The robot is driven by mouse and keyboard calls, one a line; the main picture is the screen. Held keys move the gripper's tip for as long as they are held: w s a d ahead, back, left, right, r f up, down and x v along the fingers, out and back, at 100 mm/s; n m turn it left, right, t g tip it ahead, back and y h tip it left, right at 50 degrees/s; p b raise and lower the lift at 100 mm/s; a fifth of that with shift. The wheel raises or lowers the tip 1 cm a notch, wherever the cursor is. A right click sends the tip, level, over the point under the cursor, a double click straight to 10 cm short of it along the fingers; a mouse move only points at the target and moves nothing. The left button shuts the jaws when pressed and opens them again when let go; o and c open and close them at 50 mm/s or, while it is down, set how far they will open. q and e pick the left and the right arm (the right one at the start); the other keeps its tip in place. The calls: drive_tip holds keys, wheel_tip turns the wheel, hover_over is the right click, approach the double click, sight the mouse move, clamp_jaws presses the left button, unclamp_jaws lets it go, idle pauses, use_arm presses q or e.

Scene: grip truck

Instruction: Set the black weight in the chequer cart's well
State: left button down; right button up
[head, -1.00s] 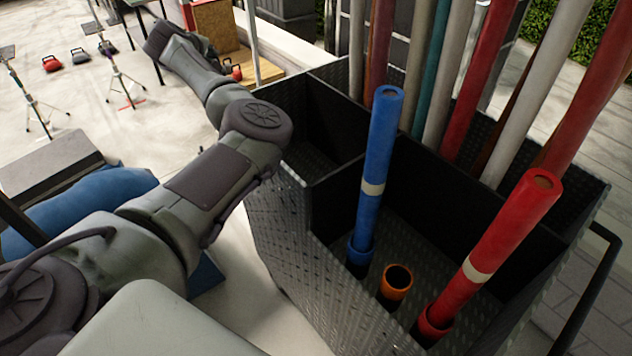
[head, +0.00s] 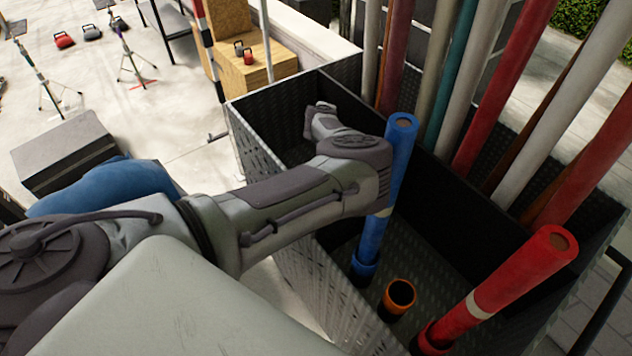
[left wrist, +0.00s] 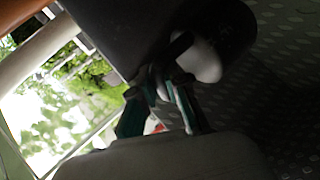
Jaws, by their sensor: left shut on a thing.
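The chequer cart (head: 325,285) is a dark tread-plate box split into compartments. My left arm reaches over its near wall into the back-left well (head: 262,112). In the head view my left gripper is hidden behind its own arm. In the left wrist view my left gripper (left wrist: 163,90), with teal pads, is shut on a dark, rounded thing, apparently the black weight (left wrist: 235,35), partly in shadow with a pale patch beside it. Tread plate shows close to it; I cannot tell whether the weight touches the floor. My right gripper is not in view.
A blue tube (head: 372,240) and a red tube (head: 505,285) stand in the front compartment with an orange-rimmed socket (head: 400,293). Several tall poles (head: 505,85) fill the back right. Other weights (head: 248,57) sit on a wooden step (head: 270,68). My arm passes close to the blue tube.

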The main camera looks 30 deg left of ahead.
use_arm(q)
drive_tip(key=f, duration=0.5)
drive_tip(key=shift+d, duration=0.3)
drive_tip(key=shift+w+f, duration=0.1)
drive_tip(key=shift+f, duration=1.35)
wheel_tip(320, 180, down, 2)
drive_tip(key=shift+f, duration=0.2)
drive_tip(key=shift+f, duration=0.4)
